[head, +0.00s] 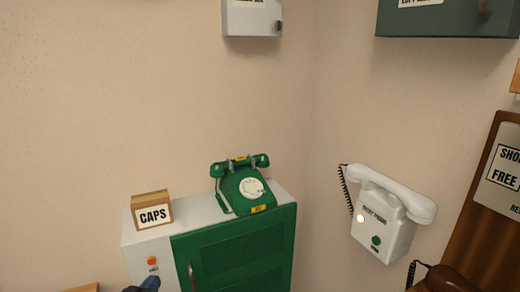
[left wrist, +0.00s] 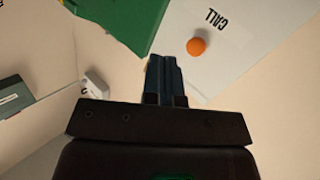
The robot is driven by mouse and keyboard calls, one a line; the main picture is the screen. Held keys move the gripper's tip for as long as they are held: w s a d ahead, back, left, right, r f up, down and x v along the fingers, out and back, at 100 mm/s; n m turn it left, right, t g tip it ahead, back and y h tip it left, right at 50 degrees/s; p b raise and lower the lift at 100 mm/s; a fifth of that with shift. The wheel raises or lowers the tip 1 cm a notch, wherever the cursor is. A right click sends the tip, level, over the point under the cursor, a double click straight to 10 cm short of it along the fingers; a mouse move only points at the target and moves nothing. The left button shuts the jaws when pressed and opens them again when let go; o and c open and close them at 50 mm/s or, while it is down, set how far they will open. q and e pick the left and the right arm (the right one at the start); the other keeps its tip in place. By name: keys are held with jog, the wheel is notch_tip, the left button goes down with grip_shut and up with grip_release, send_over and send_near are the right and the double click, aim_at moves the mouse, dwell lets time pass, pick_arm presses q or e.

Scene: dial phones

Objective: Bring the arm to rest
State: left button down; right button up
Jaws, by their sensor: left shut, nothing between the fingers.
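My left gripper (head: 148,284) just shows at the bottom edge of the head view, in front of the white left part of the cabinet front. In the left wrist view its dark blue fingers (left wrist: 163,70) are together and hold nothing. An orange button (left wrist: 197,47) beside the word CALL lies ahead and to the right of the fingertips, with a gap in the picture. The same orange button (head: 152,261) shows above the gripper in the head view. My right gripper is in neither view.
A green dial phone (head: 245,187) and a CAPS box (head: 152,210) stand on the cabinet (head: 132,240), which has a green door (head: 235,255). A white wall phone (head: 385,215) hangs at the right. Boxes hang above.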

pick_arm(q)
jog(key=s+f+g+y, duration=0.2)
jog(key=s+f, duration=0.3)
jog(key=s, duration=0.7)
jog(key=s+f+m+g+y, duration=0.1)
jog(key=s+f, duration=0.5)
jog(key=s, duration=0.7)
jog(key=g+y, duration=0.1)
jog(key=g, duration=0.1)
jog(key=shift+s+d+f+g+b, duration=0.15)
jog(key=shift+s+d+g+b, duration=0.1)
jog(key=shift+d+g+b, duration=0.15)
